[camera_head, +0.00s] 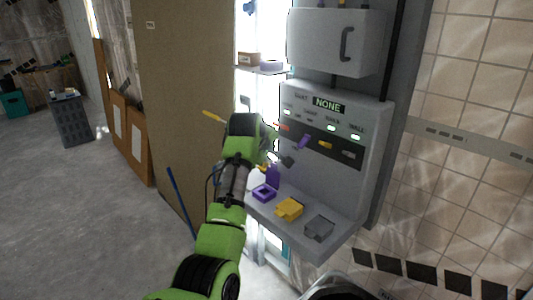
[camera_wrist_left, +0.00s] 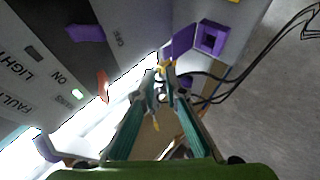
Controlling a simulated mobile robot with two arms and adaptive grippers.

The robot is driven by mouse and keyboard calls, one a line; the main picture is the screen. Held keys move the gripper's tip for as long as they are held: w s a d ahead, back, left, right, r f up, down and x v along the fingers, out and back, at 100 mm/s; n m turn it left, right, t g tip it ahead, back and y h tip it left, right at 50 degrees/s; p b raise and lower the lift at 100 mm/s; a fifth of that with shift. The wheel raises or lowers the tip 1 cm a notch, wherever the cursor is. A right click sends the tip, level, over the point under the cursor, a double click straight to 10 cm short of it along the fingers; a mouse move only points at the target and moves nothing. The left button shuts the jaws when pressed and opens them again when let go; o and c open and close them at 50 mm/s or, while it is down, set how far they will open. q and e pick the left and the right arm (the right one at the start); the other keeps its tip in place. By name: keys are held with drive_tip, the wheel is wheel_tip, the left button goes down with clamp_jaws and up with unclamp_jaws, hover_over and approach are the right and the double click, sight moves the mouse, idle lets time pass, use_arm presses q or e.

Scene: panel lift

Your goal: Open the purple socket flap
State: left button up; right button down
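The purple socket (camera_head: 264,193) sits on the left of the panel's ledge. A purple flap (camera_head: 273,176) stands upright at its back edge, so the socket looks open. In the left wrist view the socket (camera_wrist_left: 211,39) shows its square opening, with the raised flap (camera_wrist_left: 183,41) beside it. My left gripper (camera_head: 287,160) is in front of the panel, above and apart from the socket. In the left wrist view its fingers (camera_wrist_left: 160,72) converge with their tips close together, and nothing shows between them. My right gripper is not in view.
A yellow socket (camera_head: 289,209) and a grey socket (camera_head: 319,228) share the ledge. Above are a purple switch (camera_head: 303,142), other coloured switches and a display reading NONE (camera_head: 328,105). A grey cabinet (camera_head: 335,45) hangs higher. Open floor (camera_head: 70,220) lies to the left.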

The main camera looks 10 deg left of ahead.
use_arm(q)
drive_tip(key=shift+v, duration=1.5)
drive_tip(key=shift+a+f, duration=0.1)
drive_tip(key=shift+f, duration=0.05)
